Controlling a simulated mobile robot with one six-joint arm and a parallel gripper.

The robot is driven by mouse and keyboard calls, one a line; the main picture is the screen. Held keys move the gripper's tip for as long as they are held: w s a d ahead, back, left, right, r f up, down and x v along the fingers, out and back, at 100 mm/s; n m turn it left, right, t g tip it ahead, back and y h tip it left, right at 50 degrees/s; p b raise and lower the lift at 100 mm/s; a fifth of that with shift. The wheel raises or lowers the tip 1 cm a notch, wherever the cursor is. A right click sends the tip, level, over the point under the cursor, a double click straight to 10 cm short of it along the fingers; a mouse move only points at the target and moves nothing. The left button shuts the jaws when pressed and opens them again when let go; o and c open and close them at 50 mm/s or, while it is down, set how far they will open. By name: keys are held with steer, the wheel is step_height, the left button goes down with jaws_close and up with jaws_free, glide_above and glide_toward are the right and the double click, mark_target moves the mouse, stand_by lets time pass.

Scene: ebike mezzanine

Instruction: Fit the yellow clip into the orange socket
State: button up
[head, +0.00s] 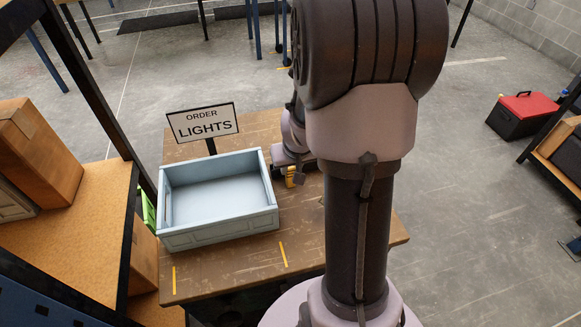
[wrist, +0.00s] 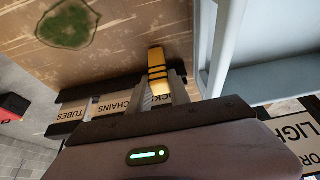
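The yellow clip (wrist: 158,62), with dark stripes, is between the two fingers of my gripper (wrist: 161,90) in the wrist view. The fingers lie against its sides and it sticks out past their tips over the brown table. In the head view a small bit of yellow (head: 291,177) shows below my gripper (head: 293,170), just right of the grey-blue tray. Most of the gripper there is dark or behind my arm. I cannot make out the orange socket in either view; my arm hides part of the table.
The open, empty grey-blue tray (head: 217,229) stands on the table (head: 225,272), close beside my gripper. An ORDER LIGHTS sign (head: 202,123) rises behind it. Labelled fronts reading TUBES and CHAINS (wrist: 112,105) show in the wrist view. A shelf with cartons (head: 40,150) stands at left.

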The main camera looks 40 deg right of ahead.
steer(key=o, duration=0.4)
